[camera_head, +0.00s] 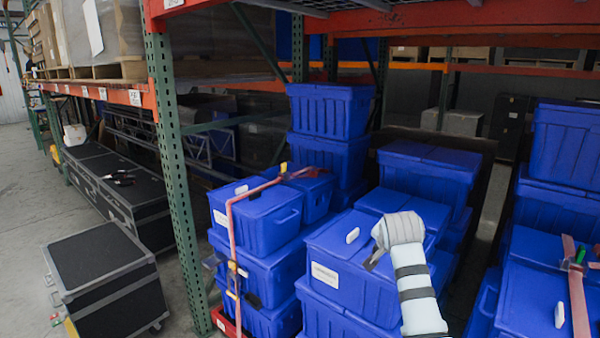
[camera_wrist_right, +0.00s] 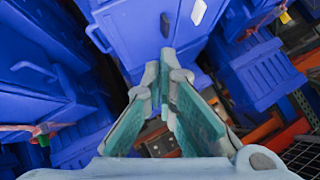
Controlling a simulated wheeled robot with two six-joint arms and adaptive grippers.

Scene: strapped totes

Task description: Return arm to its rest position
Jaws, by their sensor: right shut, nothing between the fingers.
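My right arm (camera_head: 412,275) comes up from the lower right of the head view, in front of the blue totes. Its right gripper (camera_wrist_right: 168,62) shows in the wrist view with its green-padded fingers together at the tips and nothing between them. In the head view only a small grey tip (camera_head: 373,261) of it shows, near a closed blue tote with a white label (camera_head: 340,262); I cannot tell whether they touch. My left gripper is not in view.
Stacked blue totes stand left (camera_head: 258,215), behind (camera_head: 428,168) and right (camera_head: 525,290) of my arm. A red strap (camera_head: 232,225) runs over the left stack. A green rack post (camera_head: 178,175) and black cases (camera_head: 105,275) stand further left, beside open floor.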

